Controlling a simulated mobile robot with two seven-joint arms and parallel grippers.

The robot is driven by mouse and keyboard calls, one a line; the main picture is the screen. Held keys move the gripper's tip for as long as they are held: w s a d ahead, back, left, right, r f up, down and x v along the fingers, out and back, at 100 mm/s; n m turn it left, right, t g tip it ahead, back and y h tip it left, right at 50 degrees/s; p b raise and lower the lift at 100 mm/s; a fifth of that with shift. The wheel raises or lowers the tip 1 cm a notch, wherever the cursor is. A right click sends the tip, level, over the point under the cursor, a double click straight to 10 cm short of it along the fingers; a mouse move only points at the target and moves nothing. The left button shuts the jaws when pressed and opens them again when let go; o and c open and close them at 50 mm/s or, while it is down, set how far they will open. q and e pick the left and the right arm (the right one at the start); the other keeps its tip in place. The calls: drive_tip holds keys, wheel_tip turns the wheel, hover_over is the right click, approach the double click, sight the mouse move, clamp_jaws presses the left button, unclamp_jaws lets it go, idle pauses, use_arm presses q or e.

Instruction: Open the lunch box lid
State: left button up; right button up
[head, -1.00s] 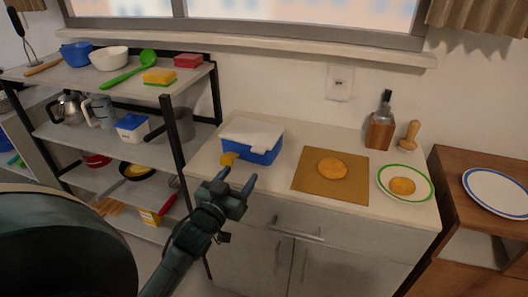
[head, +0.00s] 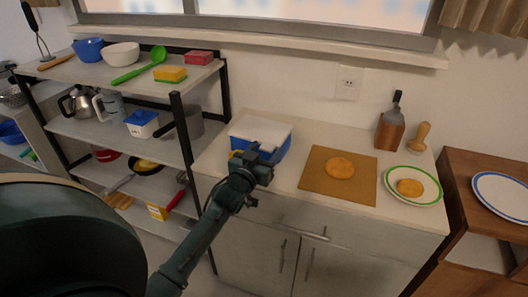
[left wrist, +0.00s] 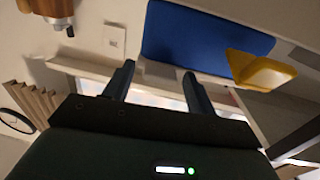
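The lunch box is a blue box (head: 273,146) with a white lid (head: 260,129), at the left end of the counter. The lid lies shut on it. A yellow latch is mostly hidden behind my gripper in the head view; it shows clearly in the left wrist view (left wrist: 262,72), beside the blue box wall (left wrist: 205,38). My left gripper (head: 266,153) is at the front of the box, its fingers apart with nothing between them, also in the left wrist view (left wrist: 159,70). Whether it touches the box I cannot tell. My right gripper is out of view.
A brown cutting board (head: 313,181) with a round orange-brown piece lies right of the box. A green-rimmed plate (head: 394,193) and a wooden utensil block (head: 389,132) stand farther right. A loaded shelf rack (head: 175,122) stands close on the left.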

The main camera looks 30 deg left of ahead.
use_arm(q)
clamp_jaws()
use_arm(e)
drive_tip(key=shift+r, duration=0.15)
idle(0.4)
